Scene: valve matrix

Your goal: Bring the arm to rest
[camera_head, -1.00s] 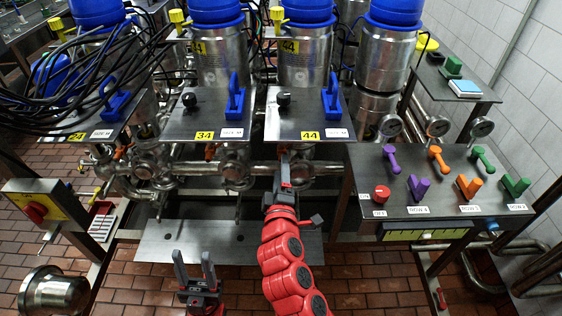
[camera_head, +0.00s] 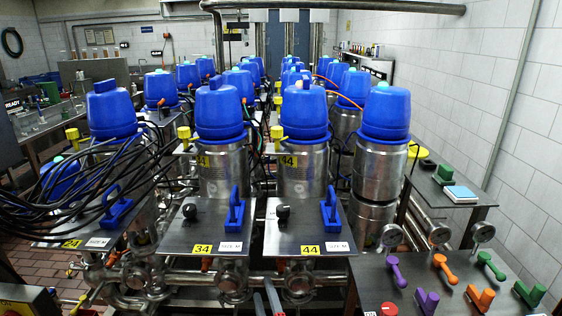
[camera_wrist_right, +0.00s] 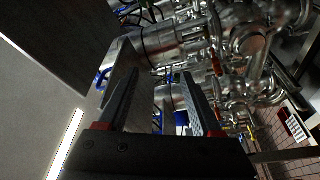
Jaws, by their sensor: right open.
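My right gripper (camera_head: 266,297) shows only as dark fingertips at the bottom edge of the head view, below the panels labelled 34 (camera_head: 203,249) and 44 (camera_head: 308,249). In the right wrist view its two fingers (camera_wrist_right: 160,82) stand apart with nothing held between them. Steel pipes and blue parts lie beyond the fingers there. The rest of my right arm is out of the head view. My left gripper is not in view.
Steel valve columns with blue caps (camera_head: 219,110) stand in rows ahead. Blue handles (camera_head: 235,212) rise from the panels. At right is a table (camera_head: 385,280) with purple, orange and green levers. Black cables (camera_head: 75,190) hang at left.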

